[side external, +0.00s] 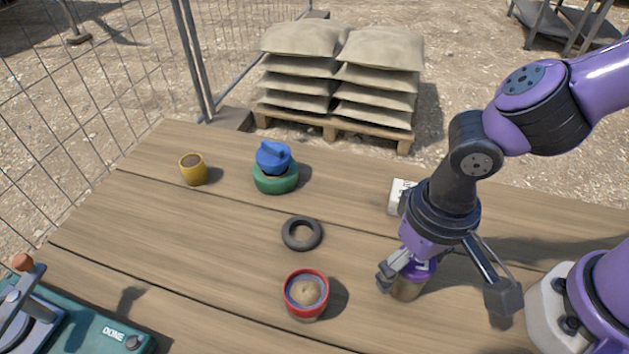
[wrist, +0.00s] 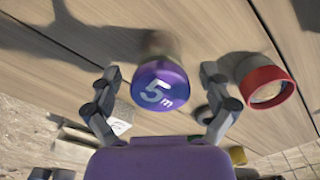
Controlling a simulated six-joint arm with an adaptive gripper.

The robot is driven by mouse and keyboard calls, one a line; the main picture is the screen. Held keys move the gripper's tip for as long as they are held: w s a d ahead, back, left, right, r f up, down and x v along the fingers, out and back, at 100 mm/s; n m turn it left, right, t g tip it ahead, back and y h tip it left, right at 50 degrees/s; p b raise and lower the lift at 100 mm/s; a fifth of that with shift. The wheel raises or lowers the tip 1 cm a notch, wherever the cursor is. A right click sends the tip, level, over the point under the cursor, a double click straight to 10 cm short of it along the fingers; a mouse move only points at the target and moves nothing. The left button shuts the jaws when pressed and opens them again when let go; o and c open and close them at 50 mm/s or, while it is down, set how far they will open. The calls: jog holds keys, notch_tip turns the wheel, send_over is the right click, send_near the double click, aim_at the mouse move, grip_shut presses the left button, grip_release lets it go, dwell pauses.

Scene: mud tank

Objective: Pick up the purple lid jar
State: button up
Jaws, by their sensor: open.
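The purple lid jar (side external: 408,283) stands on the wooden table under my gripper (side external: 440,282). In the wrist view its purple lid (wrist: 160,86) shows a white "5 m" mark. My gripper (wrist: 160,108) is open, with one finger on each side of the jar in that view. Both fingers look apart from the lid there. In the side view the gripper partly covers the jar and its lid. I cannot tell how far the fingertips are above the table.
A red-rimmed cup (side external: 306,294) stands left of the jar. A black ring (side external: 302,233), a green ring (side external: 276,181) with a blue piece (side external: 273,157) on it, and a yellow cup (side external: 193,169) are farther off. A white box (side external: 398,196) stands behind. A teal panel (side external: 95,335) is front left.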

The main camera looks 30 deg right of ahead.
jog(key=shift+f, duration=0.55)
jog(key=c, duration=1.3)
jog(key=shift+r, duration=0.1)
